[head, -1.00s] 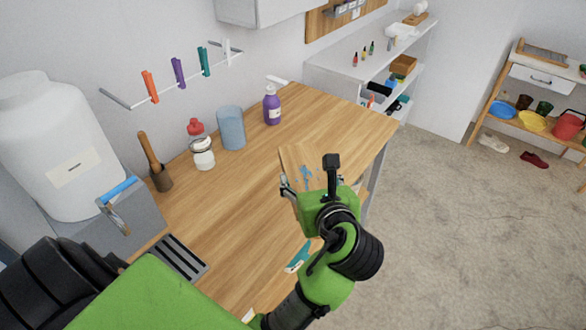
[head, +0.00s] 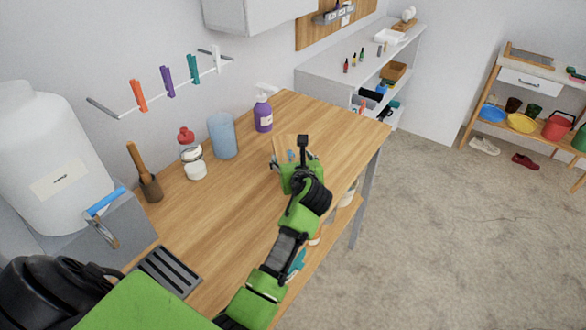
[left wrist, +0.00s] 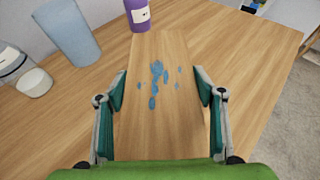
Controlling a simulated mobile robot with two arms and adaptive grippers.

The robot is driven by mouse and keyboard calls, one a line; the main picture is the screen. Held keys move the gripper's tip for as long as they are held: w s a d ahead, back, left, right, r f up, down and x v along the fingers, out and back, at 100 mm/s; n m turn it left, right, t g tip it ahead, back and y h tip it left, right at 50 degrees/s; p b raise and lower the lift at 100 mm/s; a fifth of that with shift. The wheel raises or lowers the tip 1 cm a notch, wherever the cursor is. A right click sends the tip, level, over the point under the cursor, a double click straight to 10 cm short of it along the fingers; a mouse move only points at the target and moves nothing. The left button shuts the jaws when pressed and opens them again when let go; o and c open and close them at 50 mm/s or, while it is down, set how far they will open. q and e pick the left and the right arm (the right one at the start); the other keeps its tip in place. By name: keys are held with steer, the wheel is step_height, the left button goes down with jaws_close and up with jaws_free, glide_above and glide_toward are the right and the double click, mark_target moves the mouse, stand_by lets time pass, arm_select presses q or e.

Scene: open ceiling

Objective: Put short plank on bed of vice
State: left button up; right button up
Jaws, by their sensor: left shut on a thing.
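A light-brown wooden plank (head: 287,143) with blue stains lies over the wooden worktop, toward its far end. In the left wrist view the plank (left wrist: 160,115) runs lengthwise between my fingers and ends near the purple bottle. My left gripper (head: 296,160) is shut on the plank, with its teal-padded fingers (left wrist: 161,83) along both long sides. My green arm hides much of the plank in the head view. I cannot tell whether the plank touches the worktop. I do not see a vice in these frames. My right gripper is not in view.
On the worktop (head: 235,210) stand a purple spray bottle (head: 263,112), a blue cup (head: 223,136), a red-topped jar (head: 191,156) and a wooden-handled tool in a holder (head: 147,178). A dark slotted rack (head: 168,272) lies near left. The worktop's middle is clear.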

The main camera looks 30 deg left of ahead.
arm_select(q)
steer(key=shift+w+a+f, duration=0.2)
steer(key=shift+w+f, duration=0.25)
steer(key=shift+f, duration=0.1)
steer(key=shift+w+a+f, duration=0.2)
steer(key=shift+w+f, duration=0.25)
steer(key=shift+f, duration=0.05)
steer(key=shift+w+f, duration=0.15)
steer(key=shift+f, duration=1.55)
steer(key=shift+f, duration=0.15)
steer(key=o, duration=1.3)
